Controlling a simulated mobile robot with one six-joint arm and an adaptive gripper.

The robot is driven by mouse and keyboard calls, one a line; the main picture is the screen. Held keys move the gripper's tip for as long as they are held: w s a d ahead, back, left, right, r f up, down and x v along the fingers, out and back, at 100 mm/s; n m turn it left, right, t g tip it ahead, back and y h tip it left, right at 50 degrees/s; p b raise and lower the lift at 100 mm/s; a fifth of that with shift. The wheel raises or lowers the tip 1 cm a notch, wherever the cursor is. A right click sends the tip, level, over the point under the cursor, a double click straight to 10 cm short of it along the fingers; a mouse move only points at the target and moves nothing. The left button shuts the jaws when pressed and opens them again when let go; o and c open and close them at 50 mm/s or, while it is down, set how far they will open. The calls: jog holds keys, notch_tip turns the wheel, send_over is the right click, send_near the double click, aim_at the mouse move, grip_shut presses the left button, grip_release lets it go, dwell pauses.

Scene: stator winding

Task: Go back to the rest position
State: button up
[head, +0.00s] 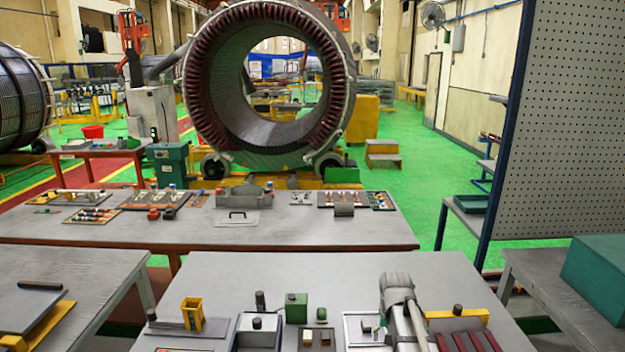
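I cannot make out my gripper in the head view. A grey cylindrical piece with a pale bar (398,290) is over the right half of the near table. I cannot tell what it is. The large ring-shaped stator (215,100) stands upright behind the middle table, with dark red windings around its bore. The near table (230,272) spreads across the bottom of the view, with its small items in a row along the front.
A yellow holder (191,313), a green box (296,308) and red strips (474,341) are on the near table. The middle table (300,238) bears tool trays. A perforated panel (565,120) rises at the right. The near table's back half is clear.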

jog(key=s+a+n, duration=0.2)
jog(key=s+a, duration=0.2)
jog(key=s, duration=0.8)
jog(key=shift+s+n, duration=0.3)
jog(key=shift+s, duration=0.1)
